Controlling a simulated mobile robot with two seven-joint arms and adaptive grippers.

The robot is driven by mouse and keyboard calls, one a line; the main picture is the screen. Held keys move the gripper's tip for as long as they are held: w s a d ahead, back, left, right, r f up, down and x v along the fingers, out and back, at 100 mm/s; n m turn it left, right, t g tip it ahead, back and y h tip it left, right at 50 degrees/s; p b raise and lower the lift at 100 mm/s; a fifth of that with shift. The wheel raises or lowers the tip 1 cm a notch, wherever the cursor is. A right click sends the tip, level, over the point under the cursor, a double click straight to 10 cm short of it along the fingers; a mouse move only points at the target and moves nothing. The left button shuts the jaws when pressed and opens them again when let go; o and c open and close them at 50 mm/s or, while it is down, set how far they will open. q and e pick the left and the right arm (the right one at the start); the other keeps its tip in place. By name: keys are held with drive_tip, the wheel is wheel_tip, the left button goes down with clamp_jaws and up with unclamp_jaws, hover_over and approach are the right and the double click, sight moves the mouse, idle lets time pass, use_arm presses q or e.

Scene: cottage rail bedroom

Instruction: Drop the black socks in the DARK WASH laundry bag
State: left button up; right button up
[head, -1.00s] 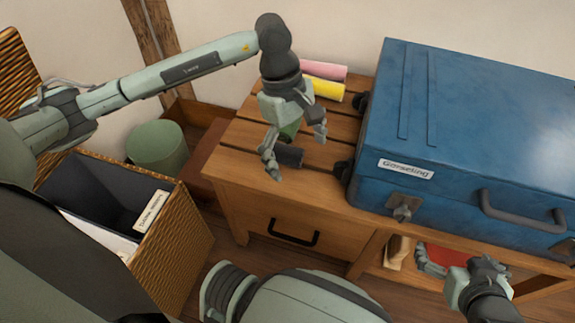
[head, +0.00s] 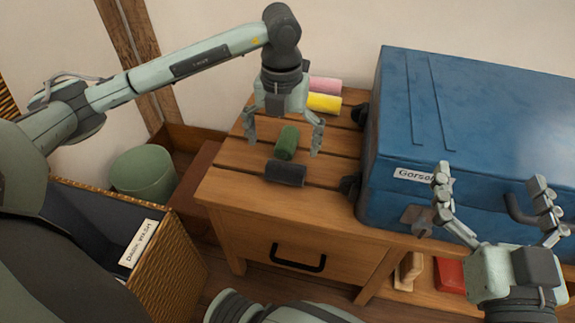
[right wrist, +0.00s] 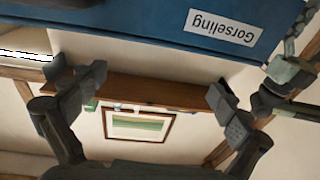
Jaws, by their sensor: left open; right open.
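The black socks (head: 286,173) lie as a dark roll on the slatted wooden top, near its front edge. A green roll (head: 287,143) lies just behind them. My left gripper (head: 284,142) is open and points down, its fingers on either side of the green roll in the picture; whether they are level with it I cannot tell. The laundry bag (head: 174,262), a wicker hamper with dark lining and a DARK WASH label (head: 138,243), stands at the lower left, partly hidden by my body. My right gripper (head: 492,197) is open and empty before the blue case.
A large blue case (head: 470,120) labelled Gorseling fills the right of the wooden top (head: 228,187). Yellow (head: 324,103) and pink (head: 325,85) rolls lie behind. A green cylinder (head: 144,172) stands between hamper and bench. A red item (head: 450,275) sits on the lower shelf.

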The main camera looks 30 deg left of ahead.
sight(286, 164)
use_arm(q)
drive_tip(key=f, duration=0.4)
drive_tip(key=f+b, duration=0.1)
drive_tip(key=f, duration=0.2)
drive_tip(key=shift+d+f, duration=0.1)
drive_tip(key=shift+d, duration=0.2)
use_arm(e)
drive_tip(key=r, duration=0.1)
drive_tip(key=s+r+t+y, duration=0.1)
drive_tip(key=r, duration=0.1)
drive_tip(key=s+a+r+t, duration=0.1)
drive_tip(key=shift+r+y, duration=0.3)
use_arm(q)
drive_tip(key=shift+c, duration=0.4)
drive_tip(key=c, duration=1.2)
